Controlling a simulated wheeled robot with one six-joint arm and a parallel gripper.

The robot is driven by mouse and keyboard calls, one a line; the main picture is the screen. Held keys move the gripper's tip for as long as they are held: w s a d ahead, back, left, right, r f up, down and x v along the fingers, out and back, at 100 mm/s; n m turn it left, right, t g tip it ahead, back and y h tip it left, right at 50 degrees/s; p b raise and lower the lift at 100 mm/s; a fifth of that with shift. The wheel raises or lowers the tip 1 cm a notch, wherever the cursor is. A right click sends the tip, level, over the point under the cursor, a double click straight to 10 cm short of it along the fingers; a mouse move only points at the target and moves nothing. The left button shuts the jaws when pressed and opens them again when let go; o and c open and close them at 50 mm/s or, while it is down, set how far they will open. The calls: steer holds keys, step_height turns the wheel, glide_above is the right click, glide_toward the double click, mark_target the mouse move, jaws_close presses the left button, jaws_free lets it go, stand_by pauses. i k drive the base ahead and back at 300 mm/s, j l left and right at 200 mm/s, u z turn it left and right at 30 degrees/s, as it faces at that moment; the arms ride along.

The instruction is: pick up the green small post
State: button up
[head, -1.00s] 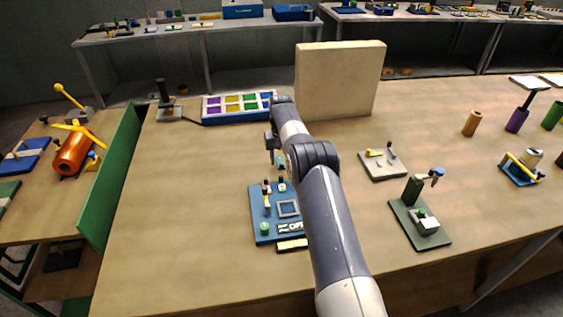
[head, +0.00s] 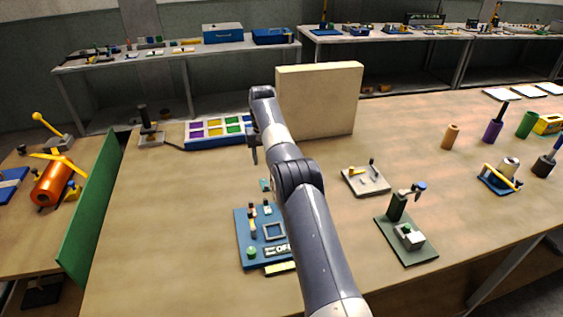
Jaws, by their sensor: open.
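Several green pieces show, and I cannot tell for sure which is the small post. A green cylinder (head: 527,124) stands upright at the far right of the table. A small green knob (head: 251,252) sits on the blue board at front centre. My gripper (head: 254,157) hangs open and empty above the table, in front of the colour tray's right end. It is far left of the green cylinder and well above the blue board. My arm hides part of the board.
A tall beige block (head: 320,100) stands right behind my arm. The colour tray (head: 188,146) lies left of it. A grey plate with small parts (head: 366,181) lies right of my arm. Tan (head: 450,136) and purple (head: 493,131) cylinders stand near the green one. The table's left part is clear.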

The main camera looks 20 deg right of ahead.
mark_target(407, 227)
steer(key=z, duration=1.35)
